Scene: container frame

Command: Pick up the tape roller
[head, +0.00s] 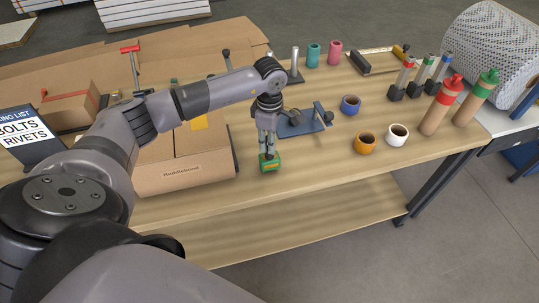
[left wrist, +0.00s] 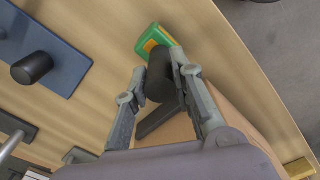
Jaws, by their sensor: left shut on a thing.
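The tape roller, as I take it, has a green and yellow end (head: 270,163) and stands at the front edge of the wooden table. In the left wrist view, its green and yellow end (left wrist: 157,38) joins a black cylindrical part (left wrist: 160,76). My left gripper (head: 268,151) points down onto it from above. In the left wrist view, the left fingers (left wrist: 158,84) are on both sides of the black part, shut on it. The fingers hide part of it. I cannot tell whether it still touches the table. My right gripper is not in view.
A cardboard box (head: 185,173) stands close on the left. A blue plate with uprights (head: 302,124) lies just behind and right. Orange (head: 363,143), white (head: 397,134) and blue (head: 350,104) rolls and two bottles (head: 441,106) stand to the right. The table front right of the gripper is bare.

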